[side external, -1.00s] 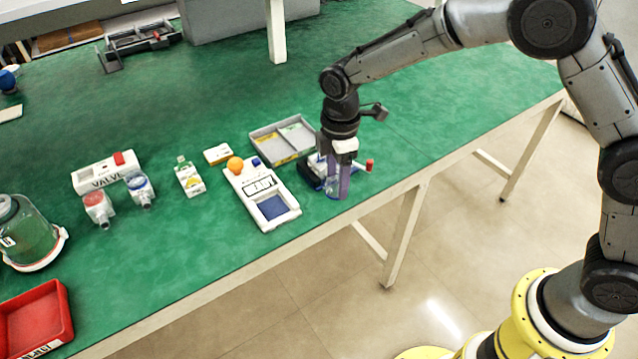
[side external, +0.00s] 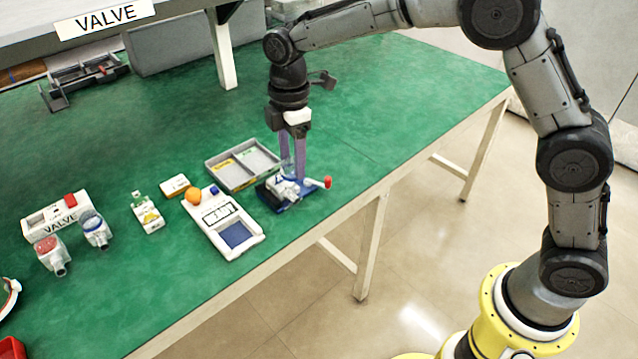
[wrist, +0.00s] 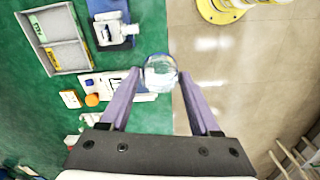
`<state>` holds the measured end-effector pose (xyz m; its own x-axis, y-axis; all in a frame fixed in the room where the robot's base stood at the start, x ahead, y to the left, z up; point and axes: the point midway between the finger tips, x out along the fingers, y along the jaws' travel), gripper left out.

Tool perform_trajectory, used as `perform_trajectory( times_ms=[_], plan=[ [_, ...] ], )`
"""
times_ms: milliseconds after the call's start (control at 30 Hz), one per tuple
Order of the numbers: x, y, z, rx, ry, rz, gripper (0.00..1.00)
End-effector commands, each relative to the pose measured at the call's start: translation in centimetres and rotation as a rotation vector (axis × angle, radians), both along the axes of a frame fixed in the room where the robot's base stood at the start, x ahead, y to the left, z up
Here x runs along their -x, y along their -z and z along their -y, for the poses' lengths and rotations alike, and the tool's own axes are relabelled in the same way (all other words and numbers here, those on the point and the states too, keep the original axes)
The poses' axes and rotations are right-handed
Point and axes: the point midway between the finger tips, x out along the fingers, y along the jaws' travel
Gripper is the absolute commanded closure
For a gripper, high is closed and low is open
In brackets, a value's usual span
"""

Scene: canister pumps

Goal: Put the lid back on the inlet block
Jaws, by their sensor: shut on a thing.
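The inlet block (side external: 285,193) is a blue base with a pale fitting and a red-tipped lever, near the table's front edge. In the wrist view the block (wrist: 112,32) lies at the upper left, apart from my fingertips. My gripper (side external: 294,172) points down just above the block in the side view. In the wrist view my gripper (wrist: 158,76) is shut on a clear round lid (wrist: 161,72), held between the two purple fingertips. In the side view the lid is faint and partly hidden by the fingers.
A grey two-part tray (side external: 232,182) stands behind the block. A white READY panel (side external: 240,251) with an orange ball (side external: 194,195) is to the left. A VALVE box (side external: 38,226) and two capped fittings stand farther left. The table's front edge (side external: 345,208) is close.

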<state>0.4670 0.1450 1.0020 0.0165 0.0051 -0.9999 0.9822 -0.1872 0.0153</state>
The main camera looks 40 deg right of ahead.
Motion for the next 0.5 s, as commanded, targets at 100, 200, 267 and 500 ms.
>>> perform_trajectory(
  times_ms=[100,200,267,500],
  plan=[
    [-3.6,0.1,0.4,-0.001,0.009,0.005,0.88],
    [-6.1,0.5,1.0,-0.001,0.017,0.007,0.88],
    [-7.5,0.8,1.4,-0.002,0.026,0.010,0.88],
    [-11.1,3.4,3.0,-0.002,0.062,0.011,0.88]
  ],
)
